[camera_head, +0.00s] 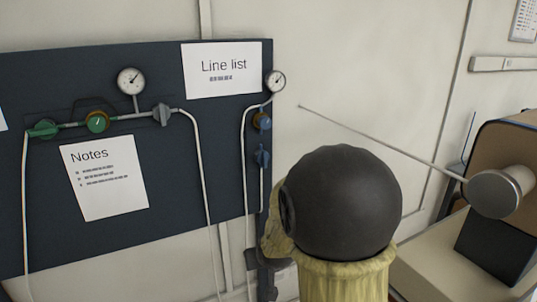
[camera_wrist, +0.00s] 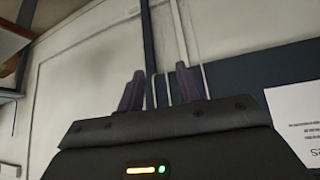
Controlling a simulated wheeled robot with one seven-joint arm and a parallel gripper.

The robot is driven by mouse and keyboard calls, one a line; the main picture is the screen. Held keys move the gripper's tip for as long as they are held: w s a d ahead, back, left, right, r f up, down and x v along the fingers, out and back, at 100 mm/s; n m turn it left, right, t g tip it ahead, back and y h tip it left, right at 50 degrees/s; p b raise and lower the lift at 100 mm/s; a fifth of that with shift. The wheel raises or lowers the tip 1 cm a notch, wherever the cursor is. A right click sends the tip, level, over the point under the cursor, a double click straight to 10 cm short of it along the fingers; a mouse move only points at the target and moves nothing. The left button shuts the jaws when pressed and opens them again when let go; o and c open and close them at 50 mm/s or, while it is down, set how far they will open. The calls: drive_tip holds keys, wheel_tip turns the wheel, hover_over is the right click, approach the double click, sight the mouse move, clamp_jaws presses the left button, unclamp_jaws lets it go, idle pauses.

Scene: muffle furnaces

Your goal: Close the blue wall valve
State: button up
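The blue wall valve (camera_head: 262,158) is a small blue handle on a thin vertical pipe at the right edge of the dark blue board (camera_head: 225,165). A round blue knob with brass (camera_head: 263,121) sits just above it, below a gauge. My gripper (camera_wrist: 160,82) shows in the wrist view with its two purple fingers apart and nothing visible between them. Thin pale pipes run behind the fingers. I cannot make out the valve in the wrist view. In the head view my arm stands below and right of the valve, and the fingers cannot be made out.
The board also bears a green valve (camera_head: 43,129), a green round knob (camera_head: 97,122), a grey valve (camera_head: 162,113), gauges (camera_head: 131,81) and paper sheets (camera_head: 105,178). A brown-sided device (camera_head: 507,150) stands at the right. Bare pale wall (camera_head: 340,80) lies right of the board.

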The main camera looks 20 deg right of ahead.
sight(266, 154)
drive_tip(key=w+d+r+n+t+y+p, duration=0.1)
drive_tip(key=w+d+r+t+p, duration=0.1)
drive_tip(key=w+d+r+t, duration=0.3)
drive_tip(key=w+d+r+n+t+y+p, duration=0.1)
drive_tip(key=w+d+r+t, duration=0.4)
drive_tip(key=w+d, duration=0.6)
wheel_tip(266, 154, up, 2)
drive_tip(key=shift+d+r+t+p, duration=0.1)
drive_tip(key=shift+d+t+p, duration=0.1)
drive_tip(key=shift+t+p, duration=0.15)
drive_tip(key=shift+w, duration=0.1)
drive_tip(key=w+p, duration=0.2)
drive_tip(key=w, duration=0.3)
drive_tip(key=w+p, duration=0.2)
drive_tip(key=w, duration=0.4)
drive_tip(key=w+p, duration=0.3)
drive_tip(key=w, duration=0.3)
drive_tip(key=shift+w+a, duration=0.2)
drive_tip(key=shift+a, duration=0.15)
drive_tip(key=shift+c, duration=0.3)
clamp_jaws()
